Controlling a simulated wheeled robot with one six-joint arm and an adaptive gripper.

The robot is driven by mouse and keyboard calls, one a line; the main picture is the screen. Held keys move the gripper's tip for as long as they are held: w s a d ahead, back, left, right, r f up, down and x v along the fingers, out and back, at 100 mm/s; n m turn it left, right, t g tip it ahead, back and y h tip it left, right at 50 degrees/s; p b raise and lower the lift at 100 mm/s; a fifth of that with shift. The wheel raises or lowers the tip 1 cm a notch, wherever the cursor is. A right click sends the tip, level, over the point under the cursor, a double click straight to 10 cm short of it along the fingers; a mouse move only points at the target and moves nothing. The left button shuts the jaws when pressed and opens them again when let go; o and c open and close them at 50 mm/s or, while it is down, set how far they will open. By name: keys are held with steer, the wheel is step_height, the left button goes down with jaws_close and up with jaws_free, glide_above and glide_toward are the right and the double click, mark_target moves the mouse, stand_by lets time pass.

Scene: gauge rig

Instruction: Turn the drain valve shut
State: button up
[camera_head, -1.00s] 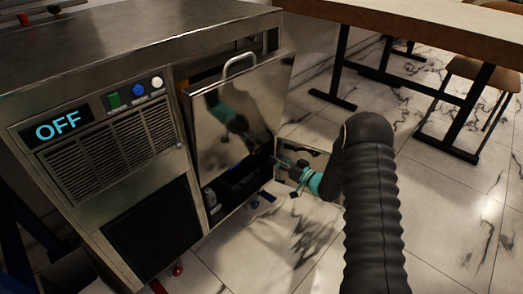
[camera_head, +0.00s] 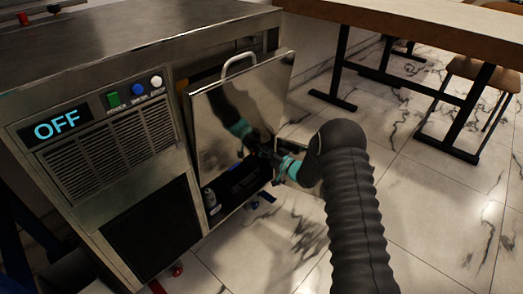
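A steel machine (camera_head: 180,45) stands at the left, and its display reads OFF. A small blue part (camera_head: 267,196) sits low by the open compartment at its right front corner. A red part (camera_head: 177,270) shows near the floor below the dark lower panel. I cannot tell which of these is the drain valve. My gripper (camera_head: 266,157) is at the lower right edge of the tilted steel panel, above the blue part and apart from the red one. Its fingers are dark and small against the panel, so their opening is unclear.
The tilted steel panel (camera_head: 222,125) with a handle mirrors my arm and stands close to my gripper. The dark compartment (camera_head: 235,185) below it holds a small bottle-like item (camera_head: 210,198). A table (camera_head: 430,28) and stool (camera_head: 480,75) stand at the right. The floor between is clear.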

jaws_close()
steer(key=shift+m, duration=0.4)
steer(key=shift+m+p, duration=0.8)
steer(key=shift+m, duration=5.7)
steer(key=shift+o, duration=1.7)
jaws_free()
